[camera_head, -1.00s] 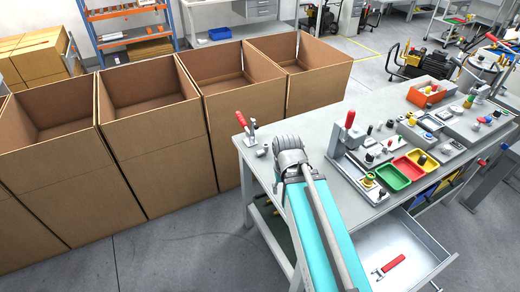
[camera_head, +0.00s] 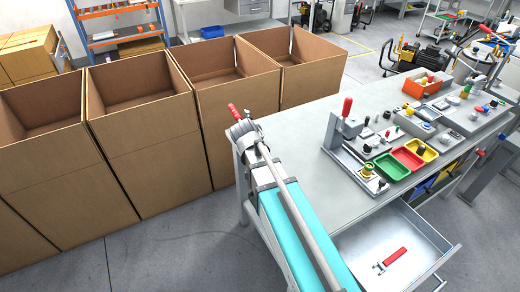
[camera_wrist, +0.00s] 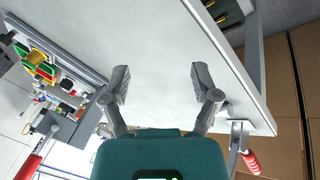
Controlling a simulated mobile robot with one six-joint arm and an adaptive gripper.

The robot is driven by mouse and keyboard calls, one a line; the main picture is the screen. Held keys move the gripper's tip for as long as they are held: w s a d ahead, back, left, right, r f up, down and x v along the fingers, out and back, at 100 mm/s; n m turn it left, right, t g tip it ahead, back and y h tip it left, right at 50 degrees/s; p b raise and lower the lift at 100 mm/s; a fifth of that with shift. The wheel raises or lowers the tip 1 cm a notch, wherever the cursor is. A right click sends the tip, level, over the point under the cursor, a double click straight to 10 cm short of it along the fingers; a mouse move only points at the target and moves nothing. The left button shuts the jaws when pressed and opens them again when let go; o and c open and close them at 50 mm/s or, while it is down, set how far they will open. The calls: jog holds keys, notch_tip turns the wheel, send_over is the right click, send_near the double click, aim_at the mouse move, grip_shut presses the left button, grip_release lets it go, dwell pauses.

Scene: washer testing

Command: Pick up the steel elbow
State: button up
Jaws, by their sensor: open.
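My gripper (camera_wrist: 160,82) is open and empty, its two fingers spread over the bare grey table top in the wrist view. A small grey piece, perhaps the steel elbow (camera_wrist: 223,110), shows just beside the right finger, partly hidden by it. I cannot make out its shape. It is outside the space between the fingers. In the head view my arm covers the table's near left corner, so neither the fingers nor that piece can be seen there.
A red-handled toggle clamp (camera_head: 235,112) stands at the table's (camera_head: 300,125) left corner, close to my arm. Another clamp (camera_head: 343,125) and coloured bins (camera_head: 407,157) are to the right. Cardboard boxes (camera_head: 150,142) stand left. An open drawer (camera_head: 345,247) holds a red-handled tool (camera_head: 390,260).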

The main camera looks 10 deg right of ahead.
jog(key=w+a+m+t+h+b, duration=0.2)
jog(key=w+a+m+h+b, duration=0.2)
jog(key=w, duration=0.4)
jog(key=w+a+m+t+h+b, duration=0.1)
jog(key=w+a+m+h+b, duration=0.3)
jog(key=w+a, duration=0.3)
jog(key=shift+w+a+r+m+t, duration=0.25)
jog(key=shift+w+m+t, duration=0.2)
jog(key=shift+m, duration=0.25)
jog(key=shift+d+f, duration=0.1)
jog(key=b+x, duration=0.3)
jog(key=x, duration=0.4)
jog(key=shift+w+d+f, duration=0.1)
jog(key=shift+d+f, duration=0.1)
jog(key=shift+d, duration=0.05)
jog(key=shift+w+d+f+b, duration=0.1)
jog(key=shift+w+d+b, duration=0.05)
jog(key=shift+d+b, duration=0.2)
jog(key=shift+b+x, duration=0.95)
jog(key=shift+x, duration=1.65)
jog(key=shift+w, duration=0.1)
